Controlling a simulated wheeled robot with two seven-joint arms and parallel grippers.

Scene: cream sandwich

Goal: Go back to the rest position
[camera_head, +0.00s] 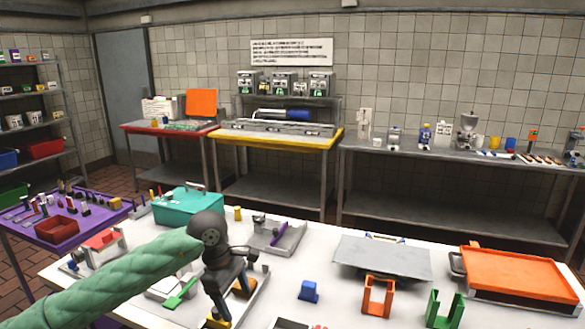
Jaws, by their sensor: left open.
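My left arm, in a green quilted sleeve, comes in from the lower left in the head view. Its dark wrist leads down to my left gripper (232,308), which is open over the near part of the white table (350,215). One finger with a yellow tip shows near the bottom edge, and an orange-yellow piece shows by the other finger. I see nothing held between the fingers. My right gripper is not in view.
Around the gripper on the table are a teal box (187,206), a grey tray with a purple piece (275,236), a blue block (308,291), an orange holder (378,296), a green holder (444,309), a grey plate (383,258) and an orange tray (520,272). A purple table (85,232) stands left.

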